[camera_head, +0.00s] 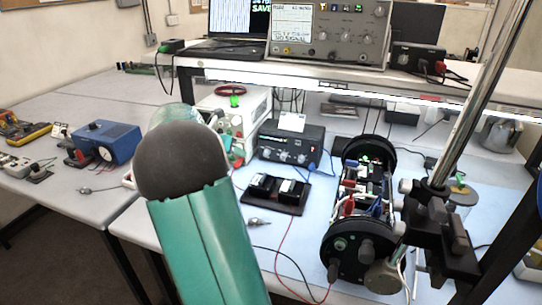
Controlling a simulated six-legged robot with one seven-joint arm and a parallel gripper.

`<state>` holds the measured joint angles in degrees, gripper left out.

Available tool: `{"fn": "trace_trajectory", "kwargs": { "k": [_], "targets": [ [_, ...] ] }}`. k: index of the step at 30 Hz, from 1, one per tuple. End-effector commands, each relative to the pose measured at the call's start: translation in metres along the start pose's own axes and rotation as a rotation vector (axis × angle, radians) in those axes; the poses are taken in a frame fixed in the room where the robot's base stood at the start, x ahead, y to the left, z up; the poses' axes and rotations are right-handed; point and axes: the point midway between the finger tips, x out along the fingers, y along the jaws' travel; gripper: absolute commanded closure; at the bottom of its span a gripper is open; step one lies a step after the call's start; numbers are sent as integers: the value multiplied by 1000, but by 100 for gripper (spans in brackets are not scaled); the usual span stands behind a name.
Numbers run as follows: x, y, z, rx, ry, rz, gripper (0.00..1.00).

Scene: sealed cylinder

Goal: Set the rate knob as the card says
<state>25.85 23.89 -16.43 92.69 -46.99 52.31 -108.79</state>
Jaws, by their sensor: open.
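A dark box (291,136) with several pale knobs on its front stands on the bench under the shelf. A small white card (292,121) stands on its top; its writing is too small to read. I cannot tell which knob is the rate knob or where any knob points. A cylinder-like assembly with exposed wiring lies between a near black end disc (343,262) and a far one (369,150). My teal arm link with its dark rounded end covers the bench left of centre. My gripper is not in view.
A metal rod with a black clamp (440,230) rises at the right, close to the cylinder. A black tray (276,208) holds two dark blocks. An oscilloscope (328,36) sits on the shelf, a blue box (105,142) at left. Cables cross the blue mat.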

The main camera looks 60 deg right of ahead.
Motion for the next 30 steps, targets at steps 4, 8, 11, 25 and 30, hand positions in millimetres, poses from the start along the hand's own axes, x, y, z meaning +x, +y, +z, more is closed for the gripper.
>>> {"fn": "trace_trajectory", "kwargs": {
  "k": [4, 8, 11, 25, 30],
  "targets": [
    [61, -8, 26, -258, -53, -123, 56],
    [83, -12, 36, -381, -72, -176, 56],
    [92, -14, 39, -410, -74, -188, 56],
    [167, -25, 46, -411, -75, -185, 56],
    [198, -30, 49, -410, -75, -184, 56]
  ]
}}
